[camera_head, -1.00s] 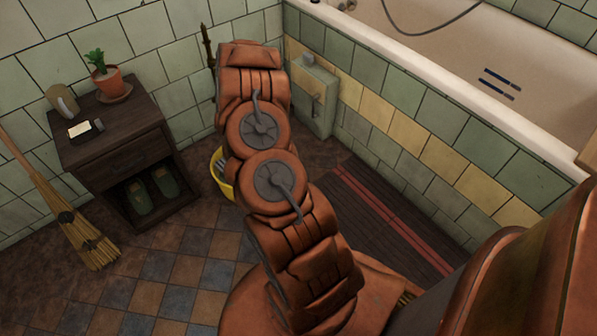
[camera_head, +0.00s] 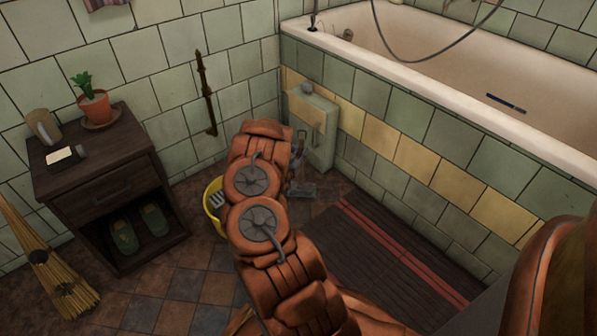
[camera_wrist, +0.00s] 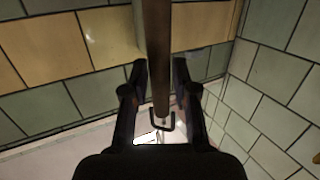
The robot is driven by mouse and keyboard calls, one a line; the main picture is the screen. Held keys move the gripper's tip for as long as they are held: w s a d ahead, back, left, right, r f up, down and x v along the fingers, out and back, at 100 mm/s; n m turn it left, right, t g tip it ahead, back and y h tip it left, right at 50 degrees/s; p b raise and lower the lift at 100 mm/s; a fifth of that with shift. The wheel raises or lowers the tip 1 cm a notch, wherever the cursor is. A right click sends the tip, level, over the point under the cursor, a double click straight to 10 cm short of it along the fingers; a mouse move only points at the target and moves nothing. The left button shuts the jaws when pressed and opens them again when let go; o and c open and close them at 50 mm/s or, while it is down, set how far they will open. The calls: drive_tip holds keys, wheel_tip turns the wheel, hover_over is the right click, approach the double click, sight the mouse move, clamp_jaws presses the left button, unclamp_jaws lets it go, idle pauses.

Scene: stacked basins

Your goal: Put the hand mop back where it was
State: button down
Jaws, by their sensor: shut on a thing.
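The hand mop (camera_wrist: 158,30) shows in the wrist view as a brown wooden handle with a dark metal loop at its end. My gripper (camera_wrist: 159,66) has its two fingers on either side of this handle and is shut on it. The mop's head is out of the wrist view. In the head view my arm hides most of the gripper. A small grey piece (camera_head: 301,191) shows low beside the arm's end, in front of the wall box; I cannot tell whether it is the mop's head.
A yellow bucket (camera_head: 209,222) stands partly behind my arm. A dark rod (camera_head: 206,95) is on the left wall. A cabinet (camera_head: 95,165) and broom (camera_head: 45,265) stand left. The bathtub (camera_head: 420,85) is right, above a dark striped mat (camera_head: 385,250).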

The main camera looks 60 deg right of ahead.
drive_tip(key=shift+f+b, duration=0.95)
drive_tip(key=shift+f, duration=1.7)
drive_tip(key=shift+a+f, duration=0.1)
drive_tip(key=shift+f, duration=0.05)
drive_tip(key=c, duration=0.9)
unclamp_jaws()
